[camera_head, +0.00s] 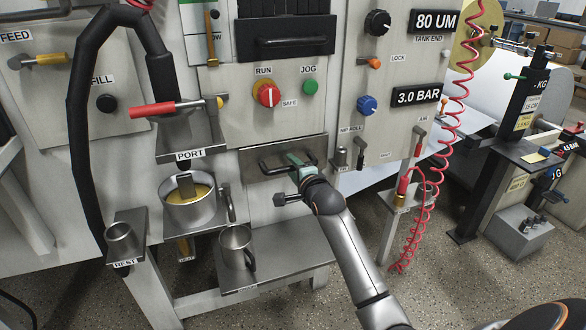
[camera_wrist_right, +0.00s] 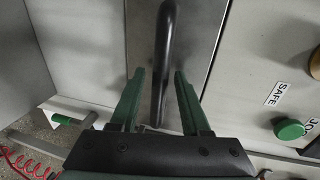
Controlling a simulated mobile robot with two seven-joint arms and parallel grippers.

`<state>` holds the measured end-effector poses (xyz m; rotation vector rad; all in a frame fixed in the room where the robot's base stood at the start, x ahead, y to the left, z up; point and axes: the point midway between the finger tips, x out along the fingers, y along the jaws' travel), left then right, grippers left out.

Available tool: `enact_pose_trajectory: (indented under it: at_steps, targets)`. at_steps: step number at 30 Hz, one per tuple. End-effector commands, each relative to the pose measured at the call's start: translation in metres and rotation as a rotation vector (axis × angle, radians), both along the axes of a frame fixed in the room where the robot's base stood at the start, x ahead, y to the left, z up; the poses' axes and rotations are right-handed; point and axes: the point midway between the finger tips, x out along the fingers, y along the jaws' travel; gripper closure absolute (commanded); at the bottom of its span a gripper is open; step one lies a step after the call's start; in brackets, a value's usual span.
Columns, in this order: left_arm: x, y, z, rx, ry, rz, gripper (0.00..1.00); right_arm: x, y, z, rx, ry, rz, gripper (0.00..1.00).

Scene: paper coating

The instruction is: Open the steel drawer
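The steel drawer (camera_head: 314,149) is a brushed metal front below the RUN and JOG panel in the head view. It looks shut. Its dark bar handle (camera_head: 267,166) runs across it. The drawer front (camera_wrist_right: 198,35) also fills the middle of the right wrist view, with the handle (camera_wrist_right: 167,40) running up between the fingers. My right gripper (camera_head: 293,160) has green fingers and is at the handle. In the wrist view the gripper (camera_wrist_right: 158,74) is open, with one finger on each side of the handle and visible gaps. My left gripper is not in view.
A pot (camera_head: 190,212) with yellow contents and a steel mug (camera_head: 236,247) stand left of and below the drawer. The red RUN knob (camera_head: 268,95) and green JOG button (camera_head: 310,87) are above. A red coiled hose (camera_head: 437,170) hangs to the right.

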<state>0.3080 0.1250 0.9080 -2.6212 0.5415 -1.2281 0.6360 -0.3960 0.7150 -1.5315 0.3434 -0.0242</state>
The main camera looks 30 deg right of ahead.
Motion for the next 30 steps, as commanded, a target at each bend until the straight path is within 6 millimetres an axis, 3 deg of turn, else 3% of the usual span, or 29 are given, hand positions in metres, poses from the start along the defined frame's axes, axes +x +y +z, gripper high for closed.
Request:
enact_pose_trajectory:
  at_steps: [1, 12, 30]
  targets:
    - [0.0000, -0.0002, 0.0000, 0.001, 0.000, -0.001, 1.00, -0.0001, 0.0001, -0.0002, 0.000, 0.000, 0.000, 0.60]
    - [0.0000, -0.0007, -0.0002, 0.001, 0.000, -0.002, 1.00, -0.0002, 0.0003, -0.0004, 0.000, 0.001, 0.000, 1.00]
    - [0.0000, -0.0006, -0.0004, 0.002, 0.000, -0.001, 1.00, -0.0004, 0.0005, -0.0007, 0.001, 0.001, 0.001, 1.00]
